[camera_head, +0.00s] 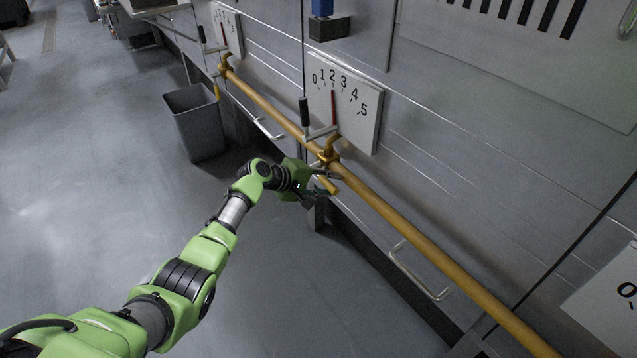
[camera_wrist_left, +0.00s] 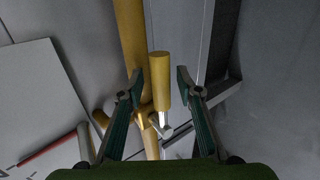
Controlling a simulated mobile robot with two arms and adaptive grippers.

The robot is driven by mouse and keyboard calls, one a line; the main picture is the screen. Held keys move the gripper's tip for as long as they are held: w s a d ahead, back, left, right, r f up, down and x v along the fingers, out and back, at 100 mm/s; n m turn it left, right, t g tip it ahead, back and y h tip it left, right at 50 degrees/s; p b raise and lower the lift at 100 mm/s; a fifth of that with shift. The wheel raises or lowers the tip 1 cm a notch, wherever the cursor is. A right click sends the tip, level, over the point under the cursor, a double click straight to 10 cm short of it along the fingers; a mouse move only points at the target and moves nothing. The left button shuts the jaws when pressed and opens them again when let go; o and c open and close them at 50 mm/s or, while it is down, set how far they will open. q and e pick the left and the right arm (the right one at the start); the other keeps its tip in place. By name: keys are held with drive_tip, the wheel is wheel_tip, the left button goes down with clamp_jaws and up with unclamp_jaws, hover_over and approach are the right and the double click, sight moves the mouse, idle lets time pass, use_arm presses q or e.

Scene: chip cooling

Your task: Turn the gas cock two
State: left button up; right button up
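A yellow gas cock handle (camera_head: 327,184) sticks out from the yellow pipe (camera_head: 385,208), below a white dial plate (camera_head: 368,128) marked 0 to 5. The dial's red needle (camera_head: 333,105) points near 2. My left gripper (camera_head: 321,183) is at this handle. In the left wrist view, the gripper (camera_wrist_left: 161,86) is open, with one finger on each side of the handle (camera_wrist_left: 160,78). Gaps show between the fingers and the handle, so it is not gripped. A silvery stem (camera_wrist_left: 164,125) shows below the handle. My right gripper is in neither view.
Another dial plate (camera_head: 228,30) and cock (camera_head: 224,64) are farther up the pipe; a third plate (camera_head: 610,300) is at the lower right. A grey bin (camera_head: 195,123) stands by the cabinets. A metal drawer handle (camera_head: 418,272) juts out below the pipe. The floor at left is clear.

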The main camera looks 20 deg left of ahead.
use_arm(q)
drive_tip(key=v, duration=1.2)
drive_tip(key=s+d+f+m+g+y, duration=0.2)
drive_tip(key=s+f+m, duration=0.2)
drive_tip(key=s+f, duration=0.9)
drive_tip(key=s+d+f+m+g+y, duration=0.2)
drive_tip(key=s+f+m+g+y, duration=0.15)
drive_tip(key=s+f, duration=0.95)
drive_tip(key=s+a+f+m+g+p, duration=0.1)
drive_tip(key=s+f+p, duration=0.4)
drive_tip(key=s, duration=1.1)
drive_tip(key=s+a+f+m+g+y+p, duration=0.1)
drive_tip(key=s+f+m+p, duration=0.3)
drive_tip(key=s+p, duration=0.8)
drive_tip(key=s+f, duration=0.1)
drive_tip(key=s, duration=0.4)
drive_tip(key=shift+p, duration=0.3)
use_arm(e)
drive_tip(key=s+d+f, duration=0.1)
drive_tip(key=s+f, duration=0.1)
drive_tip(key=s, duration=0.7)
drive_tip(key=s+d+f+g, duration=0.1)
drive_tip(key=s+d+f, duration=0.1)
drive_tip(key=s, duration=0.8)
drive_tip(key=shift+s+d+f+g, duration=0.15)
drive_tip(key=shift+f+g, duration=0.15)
use_arm(q)
drive_tip(key=shift+w+a+m+y, duration=0.1)
drive_tip(key=shift+a+m+y, duration=0.05)
drive_tip(key=shift+m+y, duration=0.1)
